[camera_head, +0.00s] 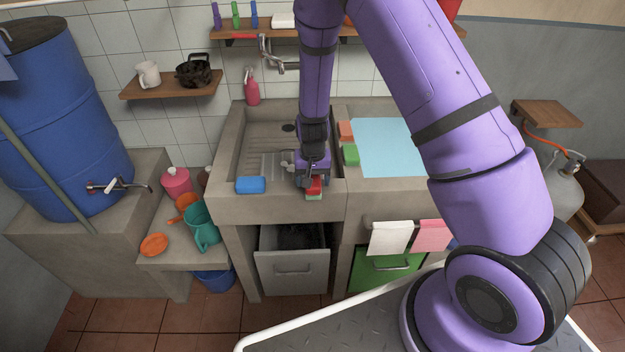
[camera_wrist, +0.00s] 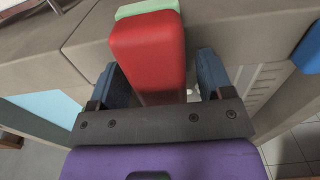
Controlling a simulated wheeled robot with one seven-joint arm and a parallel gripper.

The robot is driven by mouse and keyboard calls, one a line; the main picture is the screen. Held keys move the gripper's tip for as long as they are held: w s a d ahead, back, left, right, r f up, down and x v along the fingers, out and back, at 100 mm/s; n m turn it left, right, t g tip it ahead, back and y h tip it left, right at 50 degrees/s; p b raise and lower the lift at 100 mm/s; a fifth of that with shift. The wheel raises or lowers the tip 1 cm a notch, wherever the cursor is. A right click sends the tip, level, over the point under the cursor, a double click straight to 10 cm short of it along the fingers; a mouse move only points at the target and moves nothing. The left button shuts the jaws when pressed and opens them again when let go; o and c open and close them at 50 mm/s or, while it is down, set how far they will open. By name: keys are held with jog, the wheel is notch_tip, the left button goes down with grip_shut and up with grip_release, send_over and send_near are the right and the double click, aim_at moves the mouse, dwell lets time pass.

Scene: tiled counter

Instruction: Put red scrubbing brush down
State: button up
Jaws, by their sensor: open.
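The red scrubbing brush (camera_head: 315,187) is at the front rim of the concrete sink (camera_head: 282,207), with a light green part below the red. In the wrist view the red body (camera_wrist: 148,50) lies between the fingers, its pale green part (camera_wrist: 147,9) at the far end. My gripper (camera_head: 313,181) is open around the brush, pointing down. In the wrist view my gripper (camera_wrist: 163,78) shows a clear gap between the brush and the right finger; the left finger is close to it, and I cannot tell whether they touch. The brush's underside is hidden.
A blue sponge (camera_head: 250,185) lies left on the sink's front rim. An orange sponge (camera_head: 346,131) and a green sponge (camera_head: 350,155) lie right of the basin, beside a light blue mat (camera_head: 385,147). A red bottle (camera_head: 252,88) and the tap (camera_head: 277,60) are behind.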

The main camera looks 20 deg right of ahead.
jog(key=s+d+r+t+y, duration=0.1)
jog(key=s+r, duration=0.1)
jog(key=r, duration=1.1)
jog(key=s+d+r, duration=0.1)
jog(key=s+r, duration=0.1)
jog(key=r, duration=1)
jog(key=s+d+r+n+t, duration=0.1)
jog(key=s+d+r+t, duration=0.1)
jog(key=s+r, duration=0.7)
jog(key=s+d+r+n+t+h, duration=0.1)
jog(key=s+d+r+n+t, duration=0.1)
jog(key=s+r, duration=0.8)
jog(key=s+d, duration=0.1)
jog(key=s, duration=0.5)
jog(key=shift+s+r+n, duration=0.15)
jog(key=shift+s+n, duration=0.05)
jog(key=shift+n, duration=0.1)
jog(key=shift+o, duration=0.4)
jog(key=shift+w+a, duration=0.1)
jog(key=shift+w, duration=0.05)
